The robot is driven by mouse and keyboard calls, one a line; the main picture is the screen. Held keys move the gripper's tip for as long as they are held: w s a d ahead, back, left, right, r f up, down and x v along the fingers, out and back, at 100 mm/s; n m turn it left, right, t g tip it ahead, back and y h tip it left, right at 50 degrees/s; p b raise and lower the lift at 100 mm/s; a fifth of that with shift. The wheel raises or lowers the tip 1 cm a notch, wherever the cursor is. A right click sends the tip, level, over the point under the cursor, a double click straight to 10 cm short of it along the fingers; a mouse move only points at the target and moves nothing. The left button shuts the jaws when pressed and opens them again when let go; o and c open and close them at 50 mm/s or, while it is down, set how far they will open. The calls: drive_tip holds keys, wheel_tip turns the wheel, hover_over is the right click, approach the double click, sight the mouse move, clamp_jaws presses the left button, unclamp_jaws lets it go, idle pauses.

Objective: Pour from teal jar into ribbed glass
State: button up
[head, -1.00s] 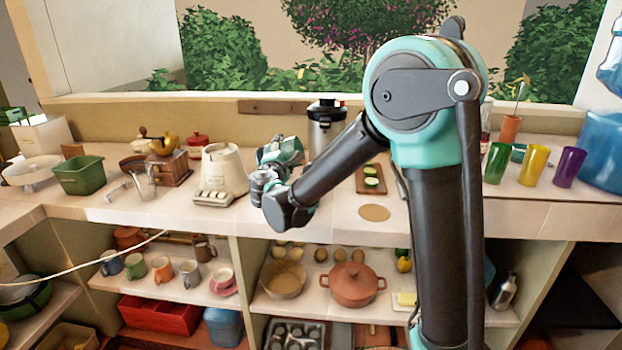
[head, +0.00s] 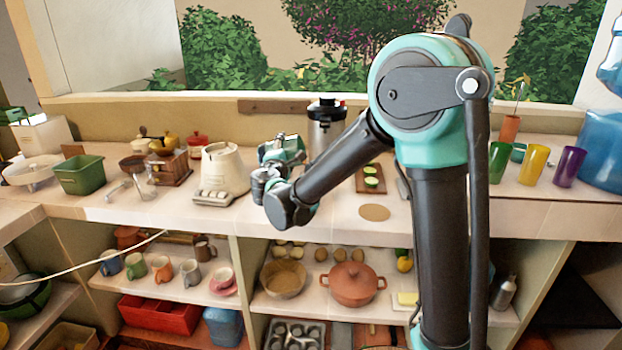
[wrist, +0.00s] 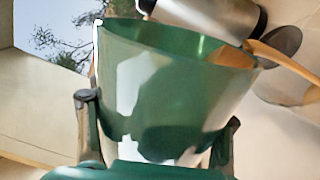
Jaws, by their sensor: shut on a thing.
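The teal jar (wrist: 165,85) is a see-through green-teal vessel with its wide open rim toward the top of the wrist view. My gripper (wrist: 158,140) is shut on it, with one finger on each side of its lower part. In the head view my gripper (head: 282,155) is above the counter, right of the cream appliance. The jar is small and partly hidden there, and its contents cannot be made out. A clear glass vessel (head: 145,186) stands on the counter at left, well apart from my gripper. I cannot tell whether it is ribbed.
The cream appliance (head: 222,172) stands left of my gripper. A silver and black canister (head: 326,128) is close behind it. A cutting board with green slices (head: 370,180) lies right. Green (head: 498,163), yellow (head: 533,165) and purple (head: 568,167) tumblers stand far right. The counter's front strip is mostly clear.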

sight(293, 143)
drive_tip(key=shift+d+r+m, duration=0.4)
drive_tip(key=shift+d+m, duration=0.1)
drive_tip(key=shift+m, duration=0.1)
idle(0.8)
drive_tip(key=shift+d+r+m+p, duration=0.2)
drive_tip(key=shift+d+r+m, duration=0.15)
drive_tip(key=shift+m, duration=0.35)
drive_tip(key=shift+d+r+m+p, duration=0.2)
drive_tip(key=shift+r+m, duration=0.15)
drive_tip(key=shift+m, duration=0.35)
idle(1.4)
drive_tip(key=a+f+n, duration=0.1)
drive_tip(key=n, duration=0.1)
drive_tip(key=f+n, duration=0.1)
drive_tip(key=shift+a+n, duration=0.4)
drive_tip(key=shift+a+f+n, duration=0.25)
drive_tip(key=shift+a+n, duration=0.15)
drive_tip(key=shift+w+a+f+n+b, duration=0.1)
drive_tip(key=shift+a+f+n+b, duration=0.5)
drive_tip(key=shift+f+n, duration=1.25)
drive_tip(key=shift+a+f+n+b, duration=0.2)
drive_tip(key=shift+a+f+n, duration=0.75)
drive_tip(key=shift+n, duration=1.95)
drive_tip(key=shift+w+a+f+n+b, duration=0.1)
drive_tip(key=shift+a+f+n+b, duration=0.3)
drive_tip(key=shift+a+f+n, duration=1.3)
